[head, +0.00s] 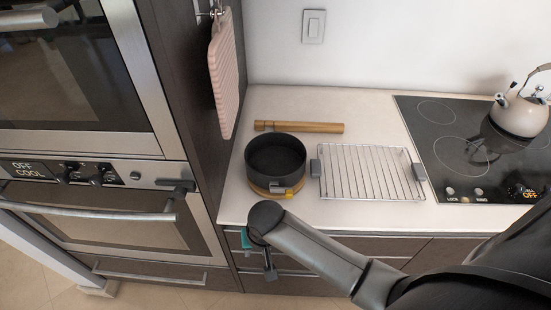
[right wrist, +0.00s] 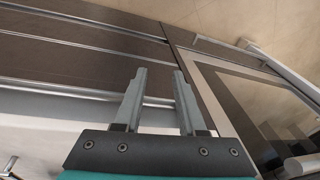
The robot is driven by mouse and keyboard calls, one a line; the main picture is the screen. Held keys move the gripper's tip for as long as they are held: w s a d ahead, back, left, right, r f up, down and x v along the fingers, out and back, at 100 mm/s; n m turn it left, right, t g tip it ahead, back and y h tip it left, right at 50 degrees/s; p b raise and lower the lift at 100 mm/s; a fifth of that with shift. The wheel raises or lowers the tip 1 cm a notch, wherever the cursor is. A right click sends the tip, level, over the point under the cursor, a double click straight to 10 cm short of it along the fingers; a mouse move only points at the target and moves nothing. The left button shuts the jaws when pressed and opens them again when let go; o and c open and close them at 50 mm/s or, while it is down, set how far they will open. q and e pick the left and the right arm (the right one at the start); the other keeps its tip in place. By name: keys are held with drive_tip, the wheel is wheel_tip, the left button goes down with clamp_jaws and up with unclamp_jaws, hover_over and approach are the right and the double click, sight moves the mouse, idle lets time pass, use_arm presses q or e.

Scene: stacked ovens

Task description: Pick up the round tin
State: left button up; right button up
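The round tin (head: 272,160) is a dark, open, springform-like pan with a metal clasp on its front side. It stands upright on a round wooden board (head: 256,188) on the counter, beside the dark cabinet side. My right gripper (head: 271,272) hangs in front of the counter's front edge, below and nearer than the tin, largely hidden by its own wrist. In the right wrist view my right gripper (right wrist: 162,85) has two grey fingers apart with nothing between them. The tin is not in that view. My left gripper is not in view.
A wire rack (head: 370,172) lies right of the tin, and a wooden rolling pin (head: 299,127) lies behind. A black cooktop (head: 455,145) with a kettle (head: 520,115) is at right. Stacked ovens (head: 85,195) stand left.

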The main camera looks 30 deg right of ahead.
drive_tip(key=w+d+r+m, duration=0.1)
drive_tip(key=w+r+m, duration=0.1)
drive_tip(key=r, duration=0.2)
drive_tip(key=w+d+r+m+h+p, duration=0.1)
drive_tip(key=w+r+m, duration=0.1)
drive_tip(key=r, duration=0.2)
drive_tip(key=w+d+r+m+h, duration=0.1)
drive_tip(key=w+r+m, duration=0.1)
drive_tip(key=r, duration=0.1)
drive_tip(key=shift+w+r+g+p, duration=0.35)
drive_tip(key=shift+r+g+p, duration=0.05)
drive_tip(key=w+d+r+m+h+p, duration=0.25)
drive_tip(key=d+r+m, duration=0.4)
drive_tip(key=r, duration=0.45)
drive_tip(key=b, duration=0.3)
hover_over(290, 178)
drive_tip(key=a, duration=0.2)
drive_tip(key=shift+m+g+h, duration=0.25)
drive_tip(key=shift+g+h, duration=0.15)
drive_tip(key=shift+h, duration=0.05)
wheel_tip(290, 178, down, 8)
drive_tip(key=shift+s+f, duration=0.1)
drive_tip(key=shift+b+x, duration=0.45)
drive_tip(key=shift+x, duration=2.7)
drive_tip(key=shift+a, duration=0.15)
clamp_jaws()
